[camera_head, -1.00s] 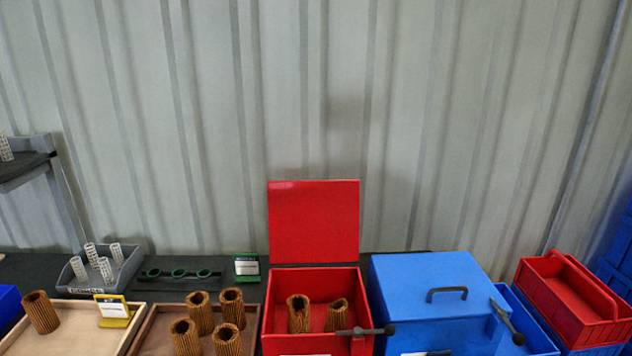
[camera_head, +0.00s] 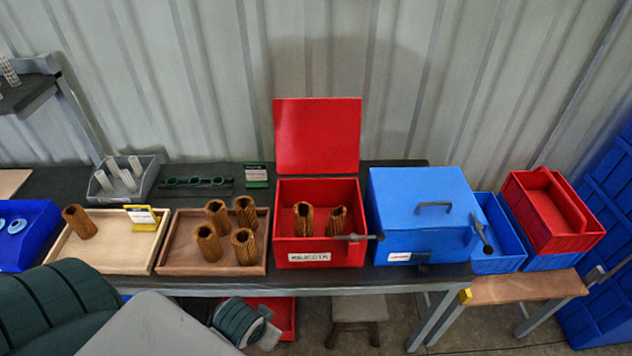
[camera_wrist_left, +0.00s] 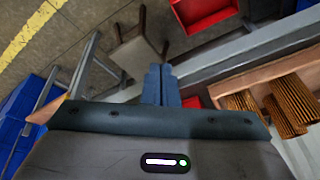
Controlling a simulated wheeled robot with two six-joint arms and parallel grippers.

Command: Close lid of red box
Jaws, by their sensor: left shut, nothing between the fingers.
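The red box (camera_head: 320,251) stands on the dark table in the head view, with a white label on its front. Its lid (camera_head: 317,136) stands upright at the back, wide open. Two brown pleated cartridges (camera_head: 336,221) stand inside. A dark lever handle sticks out at the box's front right. My left gripper (camera_wrist_left: 161,84) shows in the left wrist view with its fingers together and nothing between them. It is apart from the red box, and the lid does not show in that view. My right gripper is not in view.
A blue box (camera_head: 420,215) with its lid down stands close to the right of the red box. A brown tray (camera_head: 175,262) with several cartridges stands to its left. A stool (camera_wrist_left: 138,48) is on the floor. Behind the lid is a corrugated wall.

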